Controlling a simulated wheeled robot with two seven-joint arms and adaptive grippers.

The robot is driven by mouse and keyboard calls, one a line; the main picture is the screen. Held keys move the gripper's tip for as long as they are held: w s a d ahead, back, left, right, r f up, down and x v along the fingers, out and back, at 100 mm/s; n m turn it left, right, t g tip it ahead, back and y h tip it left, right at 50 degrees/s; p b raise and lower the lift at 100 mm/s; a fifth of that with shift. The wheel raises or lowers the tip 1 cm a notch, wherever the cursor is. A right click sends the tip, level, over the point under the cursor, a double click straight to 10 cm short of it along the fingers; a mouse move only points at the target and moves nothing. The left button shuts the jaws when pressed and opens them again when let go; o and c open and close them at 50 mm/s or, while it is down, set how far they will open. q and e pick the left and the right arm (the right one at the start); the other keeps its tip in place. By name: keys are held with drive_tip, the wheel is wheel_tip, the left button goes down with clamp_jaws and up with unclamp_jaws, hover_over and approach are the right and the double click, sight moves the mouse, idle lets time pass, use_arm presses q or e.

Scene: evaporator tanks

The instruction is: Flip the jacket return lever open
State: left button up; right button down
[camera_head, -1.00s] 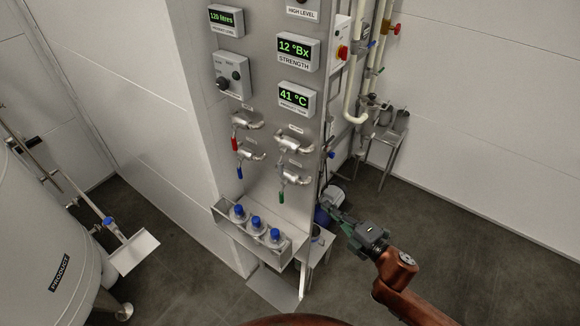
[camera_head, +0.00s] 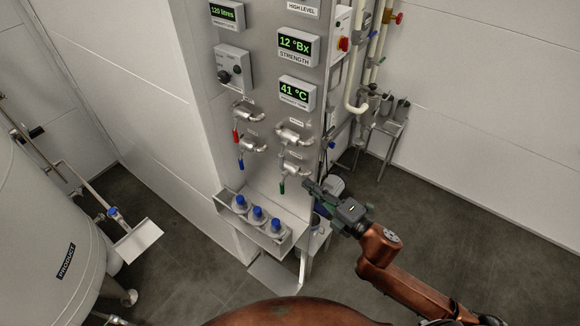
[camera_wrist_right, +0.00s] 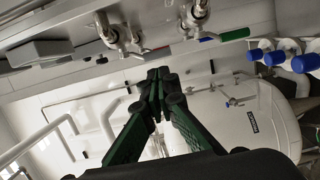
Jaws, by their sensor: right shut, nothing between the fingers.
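The steel panel (camera_head: 283,123) carries several small valves with hanging levers. I see a red lever (camera_head: 236,136), a blue lever (camera_head: 241,163) and a green lever (camera_head: 282,187); the valve labels are too small to read, so I cannot tell which is jacket return. My right gripper (camera_head: 308,185) is shut and empty, just right of the green lever and apparently apart from it. In the right wrist view my fingers (camera_wrist_right: 158,74) are together, with the red lever (camera_wrist_right: 157,50), blue lever (camera_wrist_right: 206,38) and green lever (camera_wrist_right: 235,34) beyond them. My left gripper is not in view.
A shelf (camera_head: 277,247) with several blue-capped bottles is fixed below the valves. A large product tank (camera_head: 45,230) stands at the left. Pipes (camera_head: 362,75) and a small stand (camera_head: 388,127) are at the right. The floor on the right is clear.

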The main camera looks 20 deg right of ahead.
sight(282, 165)
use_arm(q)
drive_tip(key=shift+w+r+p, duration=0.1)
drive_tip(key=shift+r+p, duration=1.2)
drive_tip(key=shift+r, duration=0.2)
use_arm(e)
drive_tip(key=x, duration=0.9)
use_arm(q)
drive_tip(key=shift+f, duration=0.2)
use_arm(e)
drive_tip(key=shift+w, duration=0.15)
